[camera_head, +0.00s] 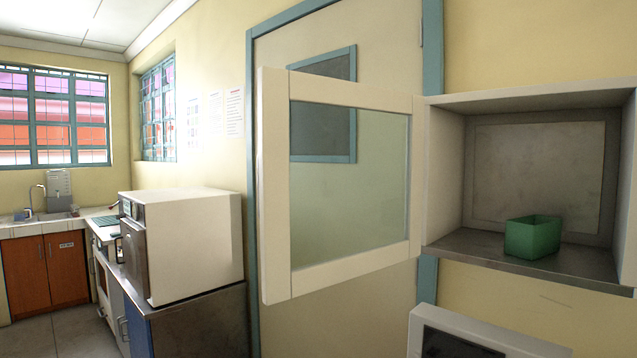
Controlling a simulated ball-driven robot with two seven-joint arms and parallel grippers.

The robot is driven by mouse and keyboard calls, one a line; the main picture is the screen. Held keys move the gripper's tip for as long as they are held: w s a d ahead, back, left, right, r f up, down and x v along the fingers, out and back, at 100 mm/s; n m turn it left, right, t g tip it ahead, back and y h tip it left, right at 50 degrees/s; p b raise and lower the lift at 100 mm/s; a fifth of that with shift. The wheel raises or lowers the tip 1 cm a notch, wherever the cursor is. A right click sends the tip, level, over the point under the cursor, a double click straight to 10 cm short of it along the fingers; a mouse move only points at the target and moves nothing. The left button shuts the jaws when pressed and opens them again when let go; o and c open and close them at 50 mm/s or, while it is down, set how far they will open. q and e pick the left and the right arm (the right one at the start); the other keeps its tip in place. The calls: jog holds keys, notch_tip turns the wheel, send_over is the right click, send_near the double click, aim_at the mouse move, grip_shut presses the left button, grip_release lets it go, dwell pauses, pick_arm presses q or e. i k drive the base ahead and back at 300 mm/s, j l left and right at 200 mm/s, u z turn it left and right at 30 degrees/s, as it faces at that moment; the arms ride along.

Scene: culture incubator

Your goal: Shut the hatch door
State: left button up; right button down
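The hatch door (273,185) is a white-framed panel with a clear glass pane. It stands wide open, swung out to the left of the hatch opening. Its hinged side meets the left edge of the hatch box (445,170). The hatch box is a pale recess in the yellow wall with a grey floor. A green open-topped container (533,237) sits inside on that floor, clear of the front edge. Neither of my grippers shows in the head view.
A closed room door (385,60) with a blue frame stands behind the hatch door. A white box-shaped appliance (195,245) sits on a counter at left. Another white device (480,335) is below the hatch. A sink (50,215) is at far left.

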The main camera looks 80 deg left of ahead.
aim_at(277, 86)
jog(key=k+j+u, duration=0.2)
jog(key=j+u, duration=0.15)
jog(key=j, duration=0.9)
jog(key=k+j+u, duration=0.1)
jog(key=j+u, duration=0.25)
jog(key=j, duration=0.85)
jog(key=k+l, duration=0.1)
jog(key=l, duration=0.3)
jog(key=z, duration=0.05)
